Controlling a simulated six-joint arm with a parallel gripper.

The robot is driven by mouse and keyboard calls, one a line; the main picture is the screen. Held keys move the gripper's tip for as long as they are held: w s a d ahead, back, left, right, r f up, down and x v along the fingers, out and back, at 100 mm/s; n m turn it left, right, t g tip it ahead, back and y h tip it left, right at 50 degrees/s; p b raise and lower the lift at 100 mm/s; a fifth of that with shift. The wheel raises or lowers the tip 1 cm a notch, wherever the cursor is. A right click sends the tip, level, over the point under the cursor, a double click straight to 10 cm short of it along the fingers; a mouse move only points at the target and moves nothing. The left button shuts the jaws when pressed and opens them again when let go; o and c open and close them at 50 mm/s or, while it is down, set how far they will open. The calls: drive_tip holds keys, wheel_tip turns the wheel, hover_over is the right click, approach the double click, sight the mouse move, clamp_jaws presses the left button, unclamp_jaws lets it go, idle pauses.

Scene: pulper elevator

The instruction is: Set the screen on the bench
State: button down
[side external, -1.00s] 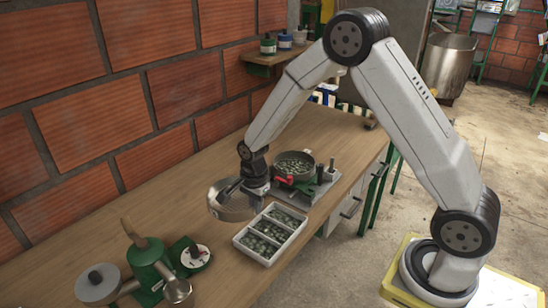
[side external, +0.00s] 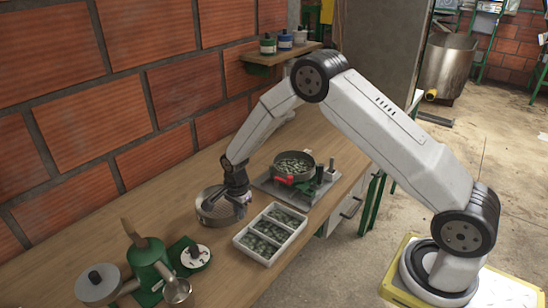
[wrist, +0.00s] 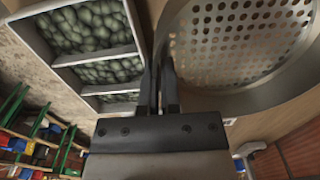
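The screen (side external: 212,212) is a round metal sieve with a perforated floor and a raised rim. In the side view it is roughly level at the bench (side external: 150,215), left of the three-part tray; I cannot tell whether its underside touches the wood. In the wrist view the screen (wrist: 240,40) fills the upper right. My gripper (wrist: 161,85) has its two fingers close together at the screen's near rim, and appears shut on that rim. In the side view my gripper (side external: 238,200) is at the screen's right side and partly hides it.
A white tray (side external: 238,238) with three compartments of green beans stands just right of the screen. A pan of beans (side external: 293,165) is on a metal base behind it. A green hand pulper (side external: 150,265) stands at front left. A brick wall (side external: 100,130) runs behind the bench.

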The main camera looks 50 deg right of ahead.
drive_tip(key=shift+w+f, duration=0.25)
drive_tip(key=shift+f, duration=1.55)
drive_tip(key=shift+f, duration=0.15)
drive_tip(key=c, duration=0.8)
unclamp_jaws()
wheel_tip(320, 180, up, 12)
drive_tip(key=shift+r, duration=0.15)
